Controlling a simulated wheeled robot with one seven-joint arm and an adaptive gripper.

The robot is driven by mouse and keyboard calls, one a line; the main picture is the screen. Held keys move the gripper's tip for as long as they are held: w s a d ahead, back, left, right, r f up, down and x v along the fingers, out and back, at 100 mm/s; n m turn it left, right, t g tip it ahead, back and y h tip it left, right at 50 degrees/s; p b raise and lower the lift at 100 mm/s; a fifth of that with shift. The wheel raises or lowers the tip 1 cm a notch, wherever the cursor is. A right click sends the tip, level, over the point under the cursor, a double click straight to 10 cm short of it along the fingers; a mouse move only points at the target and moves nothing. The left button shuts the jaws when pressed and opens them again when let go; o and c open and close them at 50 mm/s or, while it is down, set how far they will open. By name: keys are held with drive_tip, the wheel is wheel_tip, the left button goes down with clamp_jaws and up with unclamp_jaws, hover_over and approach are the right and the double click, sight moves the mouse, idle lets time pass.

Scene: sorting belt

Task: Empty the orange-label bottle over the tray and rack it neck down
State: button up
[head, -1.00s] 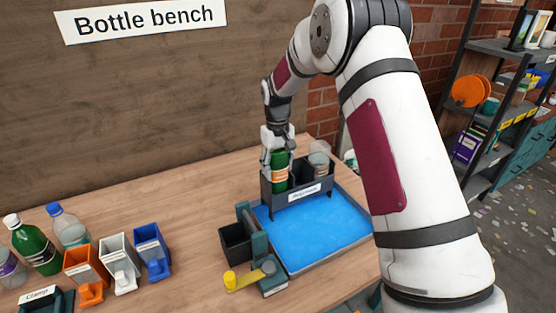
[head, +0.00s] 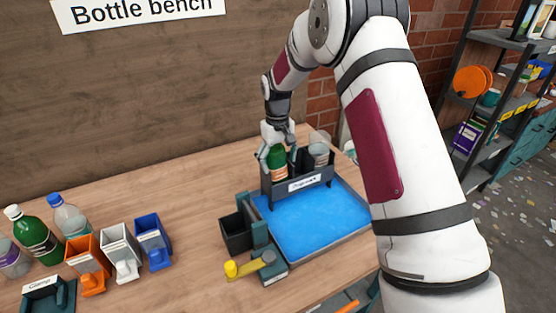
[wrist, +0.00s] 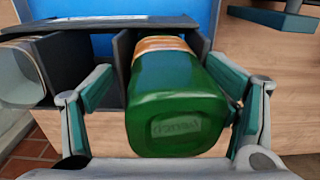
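The green orange-label bottle (head: 277,163) stands neck down in the left slot of the dark rack (head: 325,181). In the wrist view its base faces me (wrist: 176,118), with the orange label (wrist: 165,45) partly inside the slot. My gripper (head: 276,156) is around the base end of the bottle. In the wrist view its fingers (wrist: 170,85) are spread, with a clear gap on the left side; the right finger is close to the bottle, and touching cannot be told. The neck is hidden in the rack. The blue tray (head: 310,225) lies below and in front of the rack.
A clear container (head: 319,153) occupies the rack's right slot. A dark bin (head: 236,232) and a fixture with a yellow-knobbed lever (head: 245,268) stand left of the tray. Orange (head: 88,260), white (head: 121,250) and blue bins (head: 153,240) and several bottles (head: 36,236) are farther left.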

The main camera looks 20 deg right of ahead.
drive_tip(key=shift+r, duration=0.15)
wheel_tip(320, 180, up, 12)
drive_tip(key=shift+a+f, duration=0.1)
idle(0.4)
idle(0.4)
drive_tip(key=s+r+m+t, duration=0.1)
drive_tip(key=s+r+t, duration=0.2)
drive_tip(key=s+r, duration=1.35)
drive_tip(key=s+f+m+t, duration=0.1)
drive_tip(key=s+f+t, duration=0.1)
drive_tip(key=s, duration=1.9)
drive_tip(key=shift+f+t, duration=0.3)
drive_tip(key=shift+f, duration=0.25)
drive_tip(key=shift+s, duration=0.1)
